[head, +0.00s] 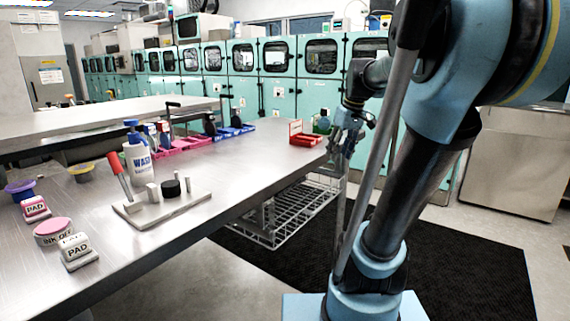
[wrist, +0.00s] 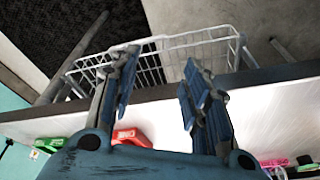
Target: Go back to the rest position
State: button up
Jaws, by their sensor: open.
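My gripper (head: 345,130) hangs just past the far right corner of the steel table (head: 262,150) in the head view, beside the red tray (head: 307,140). In the wrist view my gripper (wrist: 160,85) has its two blue-padded fingers spread apart, with nothing between them. Behind the fingers are the table's edge and the wire basket (wrist: 180,60) under it. The red tray also shows in the wrist view (wrist: 130,137), partly hidden by the gripper body.
A green-bodied bottle (head: 322,122) stands near the gripper. The table holds a WASH bottle (head: 139,162), a white fixture (head: 165,208), pink trays (head: 180,144), blue trays (head: 235,130) and pads (head: 78,252). The wire basket (head: 290,215) hangs below. A black mat (head: 450,260) covers the floor.

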jog(key=s+f+m+h, duration=0.1)
jog(key=s+f+m, duration=0.4)
jog(key=s+f, duration=1.3)
notch_tip(320, 180, down, 2)
jog(key=shift+s+d+h, duration=0.2)
jog(key=shift+d+h, duration=0.1)
jog(key=shift+d, duration=0.1)
jog(key=shift+c, duration=1.2)
